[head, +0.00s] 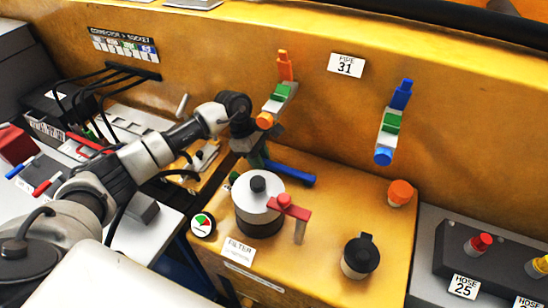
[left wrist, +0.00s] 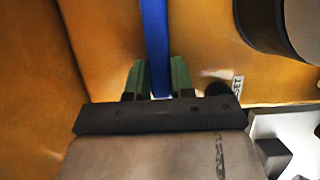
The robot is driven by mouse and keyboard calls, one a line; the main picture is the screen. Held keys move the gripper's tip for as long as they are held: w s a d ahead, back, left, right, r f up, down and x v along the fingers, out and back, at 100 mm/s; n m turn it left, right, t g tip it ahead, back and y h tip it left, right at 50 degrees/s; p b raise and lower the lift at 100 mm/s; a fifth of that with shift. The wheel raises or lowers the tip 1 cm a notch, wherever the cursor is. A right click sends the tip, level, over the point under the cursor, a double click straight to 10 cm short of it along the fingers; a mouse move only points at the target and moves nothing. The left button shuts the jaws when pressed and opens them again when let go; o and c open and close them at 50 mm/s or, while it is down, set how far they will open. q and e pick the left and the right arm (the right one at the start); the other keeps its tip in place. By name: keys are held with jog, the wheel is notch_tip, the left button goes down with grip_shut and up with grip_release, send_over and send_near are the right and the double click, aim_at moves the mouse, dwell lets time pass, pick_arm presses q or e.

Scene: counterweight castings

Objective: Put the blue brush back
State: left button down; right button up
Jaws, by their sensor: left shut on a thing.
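My left gripper (head: 260,160) is low over the yellow housing, behind the silver and black filter pot. It is shut on a long blue bar, which I take to be the blue brush (head: 294,175). The bar sticks out to the right of the fingers, just above or on the housing top; I cannot tell which. In the left wrist view the green fingertips (left wrist: 158,82) stand on both sides of the blue bar (left wrist: 155,40). No bristles can be made out. My right gripper is not in view.
The filter pot (head: 258,215) and a red-handled valve (head: 289,207) stand close in front. A black-capped pot (head: 360,256) and an orange knob (head: 400,193) are to the right. Wall valves (head: 391,122) hang behind. Small blue-ended (head: 20,167) and red-ended (head: 48,185) items lie at far left.

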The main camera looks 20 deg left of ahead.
aim_at(274, 165)
pick_arm(q)
jog(key=d+p, duration=0.2)
jog(key=d, duration=0.2)
jog(key=shift+s+d+r, duration=0.1)
jog(key=shift+d, duration=0.15)
jog(key=shift+a+f, duration=0.1)
jog(key=shift+f, duration=0.15)
jog(key=c, duration=1)
grip_release()
